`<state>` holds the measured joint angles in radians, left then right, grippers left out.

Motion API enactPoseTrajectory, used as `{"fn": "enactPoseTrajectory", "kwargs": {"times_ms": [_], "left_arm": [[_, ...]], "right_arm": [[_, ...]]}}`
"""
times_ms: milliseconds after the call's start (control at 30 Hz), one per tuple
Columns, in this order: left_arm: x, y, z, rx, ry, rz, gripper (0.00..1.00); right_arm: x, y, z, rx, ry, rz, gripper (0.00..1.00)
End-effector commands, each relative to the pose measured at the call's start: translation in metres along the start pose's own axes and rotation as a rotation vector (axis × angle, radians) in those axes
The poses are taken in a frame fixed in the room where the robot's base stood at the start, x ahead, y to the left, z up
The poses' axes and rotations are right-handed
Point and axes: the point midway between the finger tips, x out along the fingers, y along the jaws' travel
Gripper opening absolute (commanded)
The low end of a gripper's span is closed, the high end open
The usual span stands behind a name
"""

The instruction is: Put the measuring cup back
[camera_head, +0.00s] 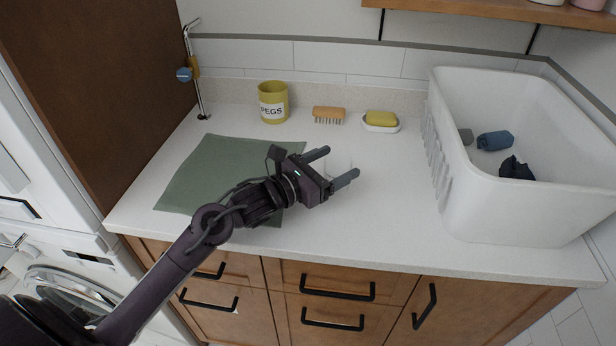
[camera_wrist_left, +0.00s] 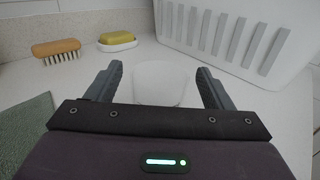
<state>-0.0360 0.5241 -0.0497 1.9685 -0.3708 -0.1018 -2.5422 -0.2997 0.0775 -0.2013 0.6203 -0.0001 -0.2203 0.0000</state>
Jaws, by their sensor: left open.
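A pale, see-through measuring cup (camera_wrist_left: 160,85) stands on the white counter between the two fingers of my left gripper in the left wrist view. In the head view the cup (camera_head: 338,166) is only a faint outline at the fingertips. My left gripper (camera_head: 341,164) is open, with a finger on each side of the cup; I cannot tell whether either finger touches it. My right gripper is not in view.
A green mat (camera_head: 190,178) lies left under my left arm. A yellow PEGS pot (camera_head: 274,98), a wooden brush (camera_head: 329,114) and a soap dish (camera_head: 381,126) stand at the back. A white basket (camera_head: 520,215) with dark items fills the right. The counter's front middle is clear.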

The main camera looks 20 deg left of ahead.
Motion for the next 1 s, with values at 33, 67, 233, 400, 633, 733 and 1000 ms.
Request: {"fn": "enactPoseTrajectory", "kwargs": {"times_ms": [33,67,233,400,633,733,1000], "left_arm": [[-0.012,0.001,-0.005,0.003,0.005,0.002,0.75],[-0.019,0.000,-0.005,0.003,0.005,0.001,0.75],[-0.052,0.000,-0.004,0.001,0.004,0.001,0.75],[-0.074,0.000,-0.003,-0.001,0.002,0.002,0.75],[-0.087,0.000,-0.001,-0.001,0.000,0.001,0.75],[-0.088,0.000,0.000,-0.001,-0.001,0.000,0.75],[-0.088,0.000,0.000,-0.001,-0.001,0.000,0.75]], "right_arm": [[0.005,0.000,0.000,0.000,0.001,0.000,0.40],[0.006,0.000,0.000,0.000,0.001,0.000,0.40],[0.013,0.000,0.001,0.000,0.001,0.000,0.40],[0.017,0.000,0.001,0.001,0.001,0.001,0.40],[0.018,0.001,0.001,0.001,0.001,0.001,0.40],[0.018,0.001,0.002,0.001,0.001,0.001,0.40],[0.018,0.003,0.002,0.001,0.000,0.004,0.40]]}}
